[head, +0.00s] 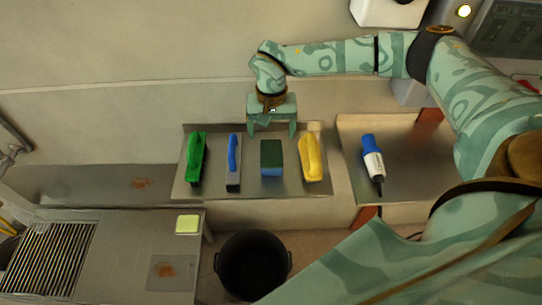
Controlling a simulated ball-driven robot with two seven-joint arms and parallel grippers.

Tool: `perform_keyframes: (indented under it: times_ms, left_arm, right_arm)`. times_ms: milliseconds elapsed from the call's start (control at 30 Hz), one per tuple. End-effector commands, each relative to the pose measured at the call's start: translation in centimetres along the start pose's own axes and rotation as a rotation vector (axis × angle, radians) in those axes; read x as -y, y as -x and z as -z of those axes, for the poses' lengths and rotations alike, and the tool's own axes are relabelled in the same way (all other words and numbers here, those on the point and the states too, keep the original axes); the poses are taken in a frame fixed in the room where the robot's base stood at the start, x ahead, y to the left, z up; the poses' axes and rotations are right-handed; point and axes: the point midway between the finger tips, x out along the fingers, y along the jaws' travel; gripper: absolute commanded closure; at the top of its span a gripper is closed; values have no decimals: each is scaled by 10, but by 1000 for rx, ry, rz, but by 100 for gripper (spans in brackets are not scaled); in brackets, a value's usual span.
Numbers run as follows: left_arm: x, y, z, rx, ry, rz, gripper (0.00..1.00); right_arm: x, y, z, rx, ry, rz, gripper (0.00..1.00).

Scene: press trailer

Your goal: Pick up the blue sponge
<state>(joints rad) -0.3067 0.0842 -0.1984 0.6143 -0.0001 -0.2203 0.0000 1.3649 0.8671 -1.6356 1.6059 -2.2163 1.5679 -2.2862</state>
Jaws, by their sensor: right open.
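The blue sponge (271,171) lies on the metal shelf (222,189), third from the left in a row of four items. It is a small block with a dark green top and a blue side facing the front. My right gripper (271,131) hangs just behind the sponge, at the back edge of the shelf. Its two fingers point down, spread apart, with nothing between them. They appear apart from the sponge; their exact height over it is hard to tell. My left gripper is not in view.
A blue-handled tool (233,165) and a green one (196,160) lie left of the sponge, a yellow one (311,158) close on its right. A blue-and-white device (373,160) lies on the right-hand surface. A black bucket (253,263) stands below the shelf front.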

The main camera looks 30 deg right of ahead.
Motion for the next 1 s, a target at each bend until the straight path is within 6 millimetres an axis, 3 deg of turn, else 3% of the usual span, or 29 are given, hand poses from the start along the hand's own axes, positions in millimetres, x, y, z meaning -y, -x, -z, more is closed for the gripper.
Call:
perform_keyframes:
  times_ms: [33, 267, 533, 833, 867, 1000]
  left_arm:
    - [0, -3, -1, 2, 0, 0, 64]
    - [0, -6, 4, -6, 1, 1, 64]
    - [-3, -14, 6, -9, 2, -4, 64]
    - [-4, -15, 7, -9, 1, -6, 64]
    - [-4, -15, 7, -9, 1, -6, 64]
    - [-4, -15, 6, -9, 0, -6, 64]
  right_arm:
    - [0, -12, 0, 2, 0, -1, 18]
    - [0, -32, -1, 0, 0, -1, 18]
    - [0, -73, -9, 1, 0, 0, 18]
    - [0, -79, -9, 0, 0, 1, 18]
    - [0, -79, -9, 0, 0, 1, 21]
    - [0, -79, -9, 0, 0, 1, 60]
